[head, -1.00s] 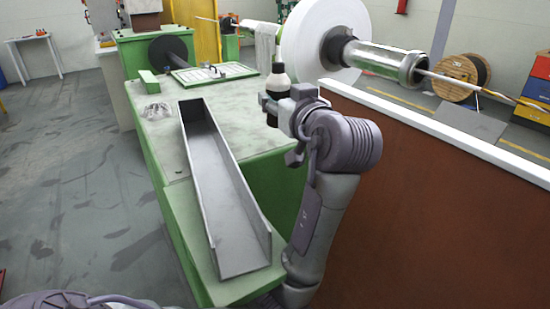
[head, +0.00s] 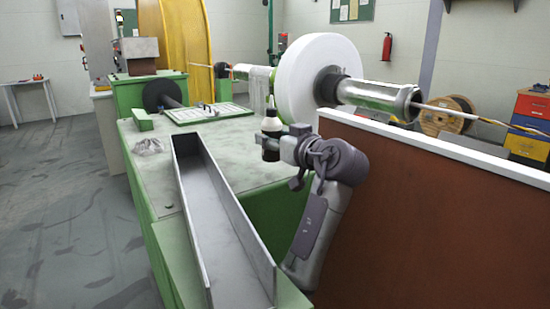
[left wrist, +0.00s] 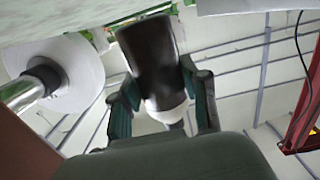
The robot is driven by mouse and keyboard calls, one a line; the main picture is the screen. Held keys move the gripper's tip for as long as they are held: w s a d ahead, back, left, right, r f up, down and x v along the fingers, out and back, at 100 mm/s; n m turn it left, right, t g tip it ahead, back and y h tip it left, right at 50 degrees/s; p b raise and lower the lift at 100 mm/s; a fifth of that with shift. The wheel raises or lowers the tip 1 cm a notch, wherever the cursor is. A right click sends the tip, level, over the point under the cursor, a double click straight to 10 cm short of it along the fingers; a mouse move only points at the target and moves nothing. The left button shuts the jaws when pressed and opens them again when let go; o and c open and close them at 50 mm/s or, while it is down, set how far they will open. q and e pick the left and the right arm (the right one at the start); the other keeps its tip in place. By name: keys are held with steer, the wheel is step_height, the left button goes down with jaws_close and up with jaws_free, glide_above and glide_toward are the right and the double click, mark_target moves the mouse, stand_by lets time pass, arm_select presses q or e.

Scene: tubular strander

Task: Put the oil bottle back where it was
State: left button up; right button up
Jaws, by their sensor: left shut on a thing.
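The oil bottle (head: 271,138) has a dark body, a pale shoulder and a thin nozzle. It stands upright in my left gripper (head: 284,144), by the right edge of the green bench (head: 225,150). In the left wrist view the dark body of the bottle (left wrist: 147,55) sits between the two fingers of the left gripper (left wrist: 163,98), with its base toward the speckled surface at the top. I cannot tell whether its base touches the bench. My right gripper is not in view.
A long grey metal trough (head: 222,215) lies along the bench, left of the bottle. A large white reel (head: 318,80) on a shaft stands behind the gripper. A brown panel (head: 420,215) with a white top edge is at right. A clear plastic piece (head: 148,146) lies on the bench.

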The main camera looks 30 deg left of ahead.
mark_target(275, 156)
arm_select(q)
steer(key=shift+w+f, duration=0.4)
step_height(275, 156, down, 4)
steer(key=shift+r, duration=0.1)
steer(key=shift+b, duration=0.35)
steer(key=o, duration=1.3)
steer(key=shift+c, duration=0.2)
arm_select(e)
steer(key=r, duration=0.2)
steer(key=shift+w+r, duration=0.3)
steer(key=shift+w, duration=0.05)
